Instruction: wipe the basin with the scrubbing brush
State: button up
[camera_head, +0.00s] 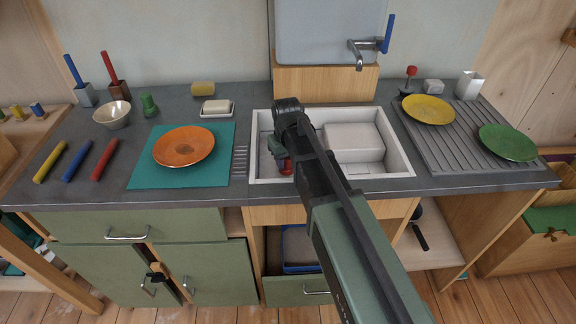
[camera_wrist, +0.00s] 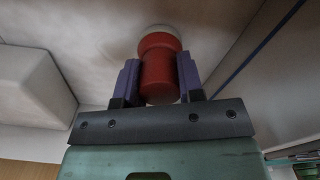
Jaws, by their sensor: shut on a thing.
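The scrubbing brush (camera_wrist: 159,72) is a red, waisted cylinder with a pale end, held between the two dark fingers of my gripper (camera_wrist: 157,78) in the wrist view. Its pale end points at the white basin floor and looks to be at or very near it. In the head view the brush's red part (camera_head: 286,168) shows in the left part of the white basin (camera_head: 262,118), below my gripper (camera_head: 280,152). My arm hides the middle of the basin. Whether the bristles press on the floor cannot be told.
A white raised block (camera_head: 354,141) fills much of the basin's right side; it shows at left in the wrist view (camera_wrist: 30,85). The tap (camera_head: 370,46) stands behind. A ribbed drainer (camera_head: 455,145) with plates lies right. An orange plate (camera_head: 184,146) lies left on a teal mat (camera_head: 150,178).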

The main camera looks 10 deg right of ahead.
jog(key=shift+w+d, duration=0.2)
jog(key=shift+w, duration=1.1)
jog(key=shift+w+d, duration=0.25)
jog(key=shift+w, duration=1.05)
jog(key=shift+w+d, duration=0.2)
jog(key=shift+w, duration=1.1)
notch_tip(320, 180, up, 6)
jog(key=p, duration=0.6)
notch_tip(320, 180, up, 3)
jog(key=p, duration=0.3)
